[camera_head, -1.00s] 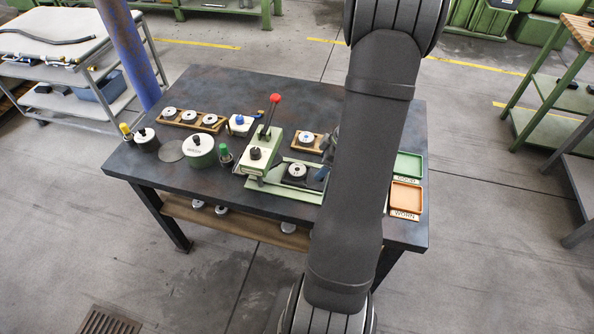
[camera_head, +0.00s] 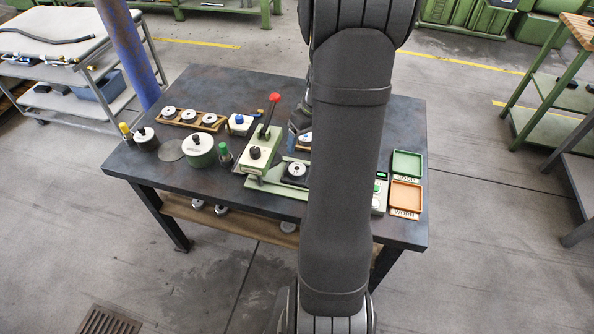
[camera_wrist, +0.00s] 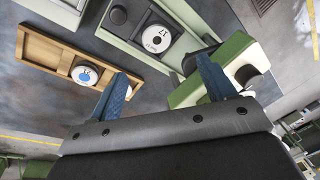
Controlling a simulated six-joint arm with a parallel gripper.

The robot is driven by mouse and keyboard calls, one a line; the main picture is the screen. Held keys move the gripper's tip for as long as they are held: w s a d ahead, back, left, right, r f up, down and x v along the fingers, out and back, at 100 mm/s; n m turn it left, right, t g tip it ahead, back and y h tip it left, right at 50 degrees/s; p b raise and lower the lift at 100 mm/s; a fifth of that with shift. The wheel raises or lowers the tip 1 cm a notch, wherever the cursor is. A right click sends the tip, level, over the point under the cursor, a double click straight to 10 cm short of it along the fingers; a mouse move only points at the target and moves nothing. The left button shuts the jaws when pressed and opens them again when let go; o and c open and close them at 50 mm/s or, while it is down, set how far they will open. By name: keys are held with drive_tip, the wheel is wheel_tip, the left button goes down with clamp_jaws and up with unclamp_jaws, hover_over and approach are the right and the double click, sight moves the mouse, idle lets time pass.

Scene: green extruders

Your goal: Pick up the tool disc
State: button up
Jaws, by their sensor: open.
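Several white-topped discs are in view, and I cannot tell which is the tool disc. One disc (camera_head: 296,169) sits on the green press fixture (camera_head: 256,160); the disc marked 17 in the wrist view (camera_wrist: 157,39) appears to be the same one. A disc with a blue centre (camera_wrist: 85,74) lies in a small wooden tray (camera_wrist: 40,50). Other discs (camera_head: 189,115) stand in a longer wooden tray at the back left. My gripper (camera_wrist: 166,82) is open, its two blue fingers apart with nothing between them. The blue-centred disc is left of the left finger. The head view mostly hides my gripper behind my arm.
The press has a red-knobbed lever (camera_head: 274,98) standing up. Left of it are a white-lidded green pot (camera_head: 199,150) and a green-capped bottle (camera_head: 225,155). A green tray (camera_head: 407,163) and an orange tray (camera_head: 405,196) lie at the right. The table's back right is clear.

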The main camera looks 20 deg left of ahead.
wheel_tip(320, 180, up, 5)
drive_tip(key=a+m+h, duration=0.2)
drive_tip(key=a+m, duration=0.1)
drive_tip(key=m, duration=0.2)
drive_tip(key=shift+t, duration=0.4)
drive_tip(key=f, duration=1.7)
drive_tip(key=shift+d, duration=0.3)
drive_tip(key=c, duration=1.4)
